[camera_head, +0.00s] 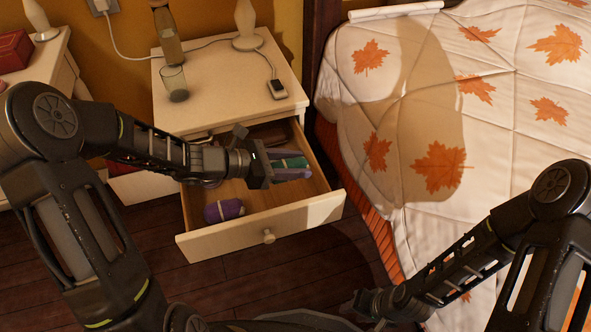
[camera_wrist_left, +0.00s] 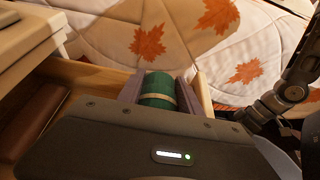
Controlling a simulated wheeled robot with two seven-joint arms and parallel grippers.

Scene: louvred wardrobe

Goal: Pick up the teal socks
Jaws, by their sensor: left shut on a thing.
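The teal socks (camera_head: 291,162) are a rolled bundle between the fingers of my left gripper (camera_head: 292,168), over the right part of the open drawer (camera_head: 317,210). The left wrist view shows the green-teal roll (camera_wrist_left: 158,88) with a pale band, with a greyish-purple finger on each side. My left gripper is shut on the roll. I cannot tell whether the roll is clear of the drawer floor. My right gripper (camera_head: 368,304) is low in the head view, in front of the bed, dark and small; its jaw state is unclear.
A purple rolled bundle (camera_head: 223,210) lies in the drawer's front left. A bed with a leaf-patterned quilt (camera_head: 440,90) stands close on the right.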

